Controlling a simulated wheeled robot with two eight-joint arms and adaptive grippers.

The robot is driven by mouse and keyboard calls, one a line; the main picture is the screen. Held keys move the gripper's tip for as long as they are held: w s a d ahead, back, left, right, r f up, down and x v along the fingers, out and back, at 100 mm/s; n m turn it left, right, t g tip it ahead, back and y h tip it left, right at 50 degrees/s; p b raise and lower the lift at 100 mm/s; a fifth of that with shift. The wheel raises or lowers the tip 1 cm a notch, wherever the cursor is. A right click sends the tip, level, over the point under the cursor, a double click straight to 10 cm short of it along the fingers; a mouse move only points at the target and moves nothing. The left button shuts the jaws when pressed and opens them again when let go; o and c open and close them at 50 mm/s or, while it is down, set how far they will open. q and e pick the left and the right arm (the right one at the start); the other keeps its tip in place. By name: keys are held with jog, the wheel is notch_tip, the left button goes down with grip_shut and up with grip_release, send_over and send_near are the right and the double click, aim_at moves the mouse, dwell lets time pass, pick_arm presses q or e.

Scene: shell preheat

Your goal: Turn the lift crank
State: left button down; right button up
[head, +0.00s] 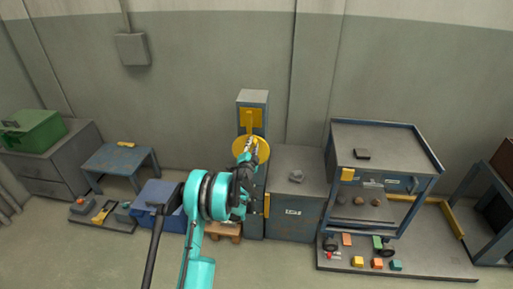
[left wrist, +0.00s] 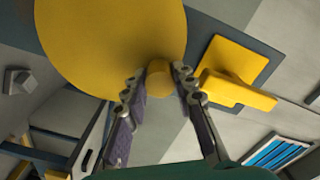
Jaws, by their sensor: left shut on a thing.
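The lift crank is a round yellow disc (head: 264,153) on the front of a grey post (head: 253,97) against the back wall. It fills the upper left of the left wrist view (left wrist: 100,40). A short yellow knob (left wrist: 159,78) stands out from the disc's edge. My left gripper (left wrist: 158,84) is shut on this knob, with one finger on each side. In the head view my left gripper (head: 249,149) covers part of the disc. A yellow plate (head: 251,118) with a bar sits above the disc on the post. My right gripper is not in view.
A grey-blue cabinet (head: 291,222) with a grey stone-like lump (head: 297,176) stands right of the post. A blue cart (head: 388,146) stands further right. A blue box (head: 158,194) and a low table (head: 116,157) are at left.

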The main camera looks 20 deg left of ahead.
pick_arm(q)
jog(key=shift+s+a+r+n, duration=0.1)
jog(key=shift+a+n, duration=0.3)
jog(key=shift+n, duration=0.3)
jog(key=shift+s+a+n, duration=0.1)
jog(key=shift+a+n, duration=0.3)
jog(key=shift+n, duration=0.3)
jog(key=c, duration=1.2)
grip_release()
jog(key=shift+s, duration=0.1)
jog(key=v, duration=1.2)
